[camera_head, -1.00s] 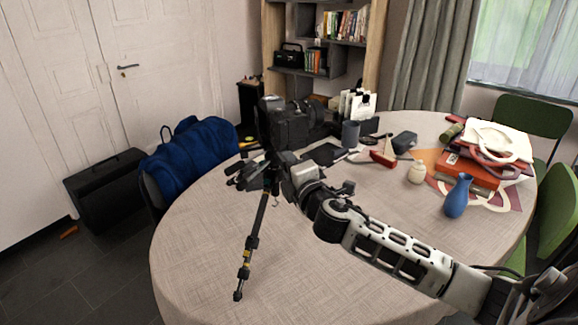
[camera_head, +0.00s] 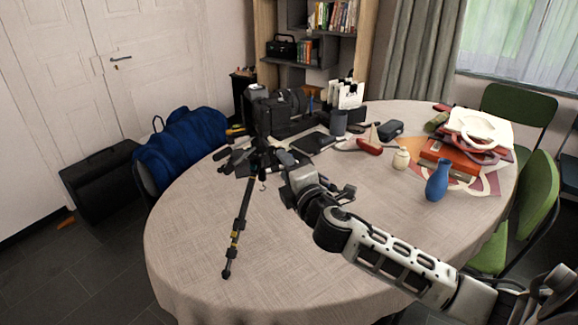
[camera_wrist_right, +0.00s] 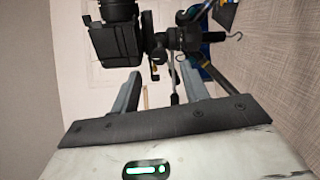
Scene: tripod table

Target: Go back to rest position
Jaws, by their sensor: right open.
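A black tripod stands on the round table, with one leg (camera_head: 238,232) reaching down toward the near left edge and a black camera (camera_head: 270,112) on top. My right gripper (camera_head: 274,160) is beside the tripod's upper part, on its right. In the right wrist view the two grey fingers of the right gripper (camera_wrist_right: 162,88) are apart with nothing clamped between them. The camera (camera_wrist_right: 112,42) and tripod head (camera_wrist_right: 185,38) show beyond the fingertips. My left gripper is not in view.
The table (camera_head: 190,255) is clear at the front. A blue bag (camera_head: 180,148) is at the left. Green chairs (camera_head: 530,210) stand at the right.

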